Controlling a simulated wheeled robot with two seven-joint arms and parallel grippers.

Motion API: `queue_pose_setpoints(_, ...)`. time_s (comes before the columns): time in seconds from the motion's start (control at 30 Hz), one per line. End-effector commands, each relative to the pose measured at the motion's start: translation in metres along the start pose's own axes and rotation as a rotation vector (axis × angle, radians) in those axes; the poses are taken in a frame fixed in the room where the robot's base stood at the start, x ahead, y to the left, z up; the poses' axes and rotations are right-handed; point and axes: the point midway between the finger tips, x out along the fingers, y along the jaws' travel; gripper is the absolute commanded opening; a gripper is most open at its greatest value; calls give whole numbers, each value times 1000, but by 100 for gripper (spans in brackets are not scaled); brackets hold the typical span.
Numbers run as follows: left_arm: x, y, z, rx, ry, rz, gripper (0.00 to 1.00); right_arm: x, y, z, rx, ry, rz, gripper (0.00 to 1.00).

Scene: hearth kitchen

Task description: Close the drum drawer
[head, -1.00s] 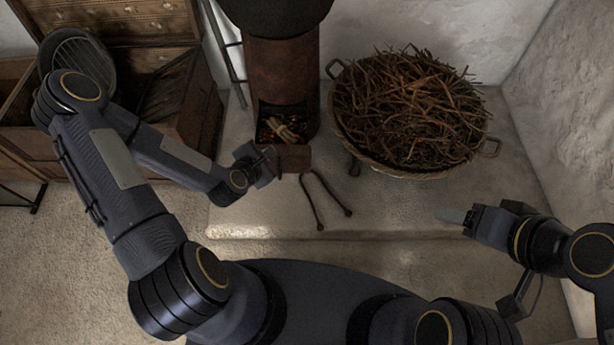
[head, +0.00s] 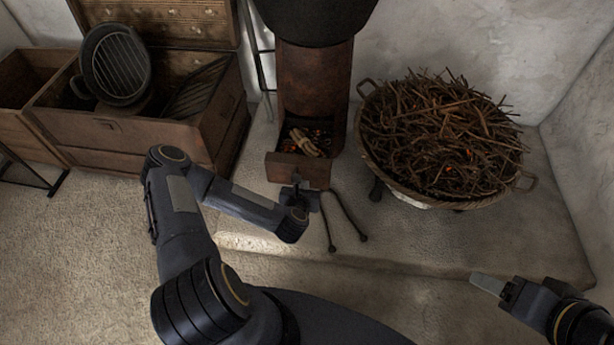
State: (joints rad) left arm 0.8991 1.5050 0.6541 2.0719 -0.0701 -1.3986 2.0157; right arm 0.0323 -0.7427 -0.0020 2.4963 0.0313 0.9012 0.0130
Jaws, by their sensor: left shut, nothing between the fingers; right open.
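The drum (head: 314,85) is a rusty upright cylinder at the back centre, below a dark round vessel. Its drawer (head: 289,169) sticks out at the foot toward me, open at the top, with pale sticks (head: 304,142) and glowing embers inside. My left gripper (head: 298,182) is shut and empty, at the lower part of the drawer's front face. I cannot tell whether it touches that face.
Dark tongs (head: 344,216) lie on the stone ledge (head: 430,235) right of my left gripper. A wide basket of twigs (head: 445,140) stands at the right. A wooden chest (head: 130,130) with a grill pan (head: 115,64) is at the left.

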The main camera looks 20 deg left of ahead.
Motion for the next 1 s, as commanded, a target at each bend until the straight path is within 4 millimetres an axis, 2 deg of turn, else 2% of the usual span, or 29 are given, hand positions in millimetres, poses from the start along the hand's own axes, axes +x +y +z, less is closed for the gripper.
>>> queue_pose_setpoints(0.03,12,0,-2,1,-4,3,0,5,2,2,0,0,0,61)
queue_pose_setpoints(0.1,24,1,2,1,-5,2,0,7,3,4,0,0,0,61)
queue_pose_setpoints(0.3,45,0,16,3,-3,0,0,11,5,5,0,0,0,61)
queue_pose_setpoints(0.83,51,0,20,2,0,-2,0,11,5,6,0,0,0,61)
queue_pose_setpoints(1.0,60,0,25,2,-3,0,0,13,6,7,0,0,0,61)
